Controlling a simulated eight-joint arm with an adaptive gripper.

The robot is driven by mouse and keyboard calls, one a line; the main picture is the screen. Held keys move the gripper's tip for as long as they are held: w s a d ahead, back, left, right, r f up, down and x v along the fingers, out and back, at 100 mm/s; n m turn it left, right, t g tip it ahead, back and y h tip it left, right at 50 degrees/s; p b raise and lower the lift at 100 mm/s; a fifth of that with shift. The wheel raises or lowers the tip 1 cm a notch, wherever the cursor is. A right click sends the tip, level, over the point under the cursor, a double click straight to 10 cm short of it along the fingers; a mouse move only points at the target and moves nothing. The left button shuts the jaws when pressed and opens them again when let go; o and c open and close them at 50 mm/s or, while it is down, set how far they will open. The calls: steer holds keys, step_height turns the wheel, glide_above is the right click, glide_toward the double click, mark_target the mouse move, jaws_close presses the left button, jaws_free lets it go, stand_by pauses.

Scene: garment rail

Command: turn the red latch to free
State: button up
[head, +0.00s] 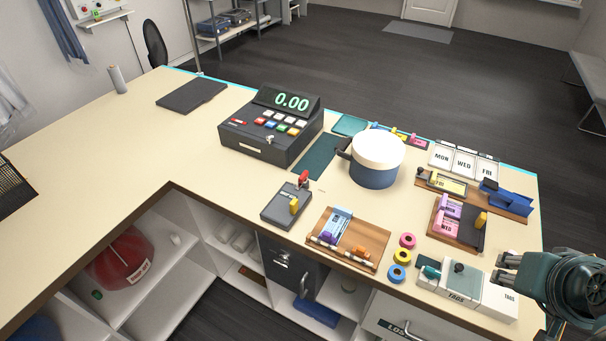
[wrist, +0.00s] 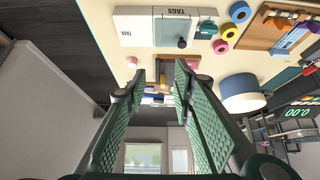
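A small dark grey box (head: 280,211) sits on the counter left of the middle. A red upright piece (head: 304,178) stands at its far right corner; it looks like the red latch, but its exact shape and setting are too small to tell. My gripper (head: 502,271) is at the right edge of the head view, beside the white tag boxes, far from the red piece. In the wrist view its two green fingers (wrist: 161,72) are apart with nothing between them. I cannot make out the red piece in the wrist view.
A cash register (head: 268,133) stands behind the dark box. A blue and white pot (head: 375,160), a wooden tray (head: 340,256), tape rolls (head: 401,256) and tag boxes (head: 458,283) lie between it and my gripper. The counter's left part is mostly clear.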

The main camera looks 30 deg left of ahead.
steer(key=w+a+r+g+y+p, duration=0.15)
steer(key=w+a+r, duration=0.35)
steer(key=w+a, duration=0.6)
steer(key=g+h+p, duration=0.2)
steer(key=g+p, duration=0.4)
steer(key=p, duration=0.1)
glide_above(303, 174)
steer(key=shift+t, duration=0.25)
steer(key=f, duration=1.4)
steer(key=shift+w+d+f, duration=0.1)
steer(key=shift+d, duration=0.3)
steer(key=shift+a+f, duration=0.25)
steer(key=shift+a, duration=0.1)
steer(key=shift+f, duration=0.1)
steer(key=shift+f, duration=3.8)
